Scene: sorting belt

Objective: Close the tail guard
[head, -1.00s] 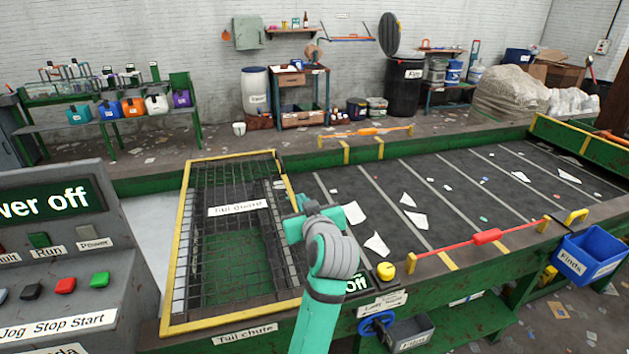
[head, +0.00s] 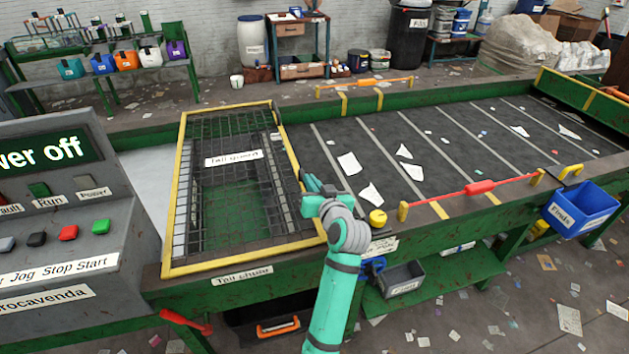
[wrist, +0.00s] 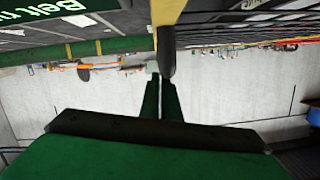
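The tail guard (head: 262,132) is a dark wire mesh in a yellow frame with a "Tail guard" label. It spans the tail chute (head: 240,278) at the left end of the belt; I cannot tell whether it lies fully down. My gripper (head: 311,182) is just right of the guard's right edge, above the belt's near corner. In the wrist view my gripper's fingers (wrist: 160,92) are close together with only a thin line between them and nothing visible held. A dark rounded bar (wrist: 166,48) beside a yellow strip is close beyond the fingertips; whether they touch is unclear.
A control panel (head: 60,220) reading "…wer off" stands left of the chute. A yellow button (head: 377,218) is right of my gripper. A red bar (head: 480,187) runs along the belt's near edge, and a blue bin (head: 580,210) hangs at right. Paper scraps lie on the belt.

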